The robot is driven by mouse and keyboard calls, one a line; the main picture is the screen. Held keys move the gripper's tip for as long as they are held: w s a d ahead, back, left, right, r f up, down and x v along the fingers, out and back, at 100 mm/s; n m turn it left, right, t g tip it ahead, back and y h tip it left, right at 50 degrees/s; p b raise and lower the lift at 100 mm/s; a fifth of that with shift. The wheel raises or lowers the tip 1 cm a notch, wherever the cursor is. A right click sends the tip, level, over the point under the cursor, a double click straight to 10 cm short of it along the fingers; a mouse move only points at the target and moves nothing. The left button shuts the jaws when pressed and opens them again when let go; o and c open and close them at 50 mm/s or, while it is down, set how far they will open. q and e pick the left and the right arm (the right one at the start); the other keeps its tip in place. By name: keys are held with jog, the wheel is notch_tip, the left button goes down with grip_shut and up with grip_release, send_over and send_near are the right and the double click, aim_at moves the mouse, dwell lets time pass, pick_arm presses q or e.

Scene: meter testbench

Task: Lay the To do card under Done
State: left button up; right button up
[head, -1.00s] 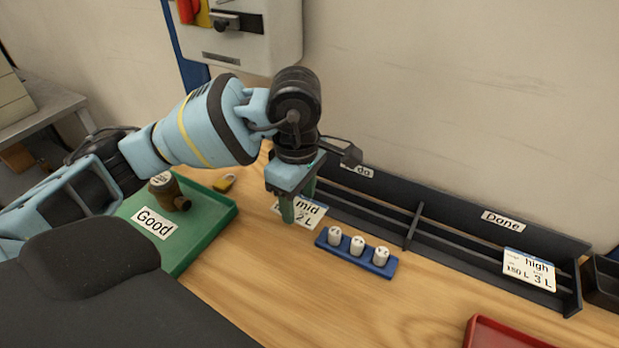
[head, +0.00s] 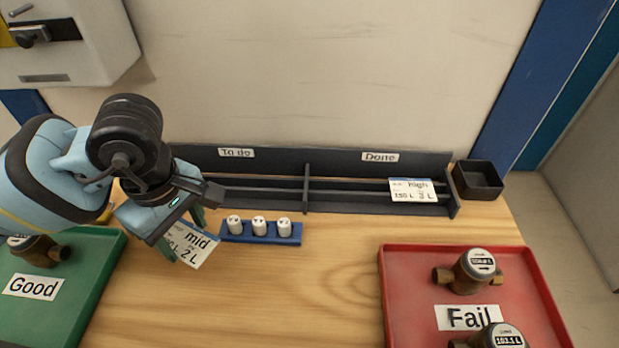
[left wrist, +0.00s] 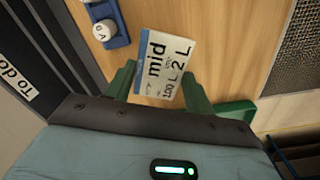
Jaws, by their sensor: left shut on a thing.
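The mid card (head: 192,243), white with a blue edge and "mid 2 L" on it, is held by my left gripper (head: 180,238) in front of the rack's left end. In the left wrist view the card (left wrist: 164,66) sits between the two green fingers of the gripper (left wrist: 160,88). The dark card rack (head: 340,198) has a To do label (head: 236,153) on its left half and a Done label (head: 380,157) on its right half. The high card (head: 412,190) stands under Done, toward the right end. The To do side shows no card, though my arm hides its left end. My right gripper is not in view.
A blue holder (head: 262,239) with several white pieces stands before the rack's left half. A red Fail tray (head: 394,290) with meters is front right, a green Good tray (head: 97,290) front left. A small black bin (head: 478,181) is at the rack's right. The table middle is clear.

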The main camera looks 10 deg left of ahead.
aim_at(193, 252)
pick_arm(q)
jog(key=m, duration=0.2)
jog(key=f+m, duration=0.1)
jog(key=m, duration=0.1)
jog(key=shift+s+d, duration=0.2)
jog(key=shift+s, duration=0.05)
jog(key=m, duration=0.2)
jog(key=f+m, duration=0.1)
jog(key=m, duration=0.1)
jog(key=shift+s+d, duration=0.2)
jog(key=shift+s, duration=0.05)
jog(key=m, duration=0.2)
jog(key=f+m, duration=0.1)
jog(key=m, duration=0.1)
jog(key=s+m, duration=0.1)
jog(key=shift+d+f+m, duration=0.2)
jog(key=shift+d+m, duration=0.1)
jog(key=shift+m, duration=0.1)
jog(key=shift+w+d, duration=0.1)
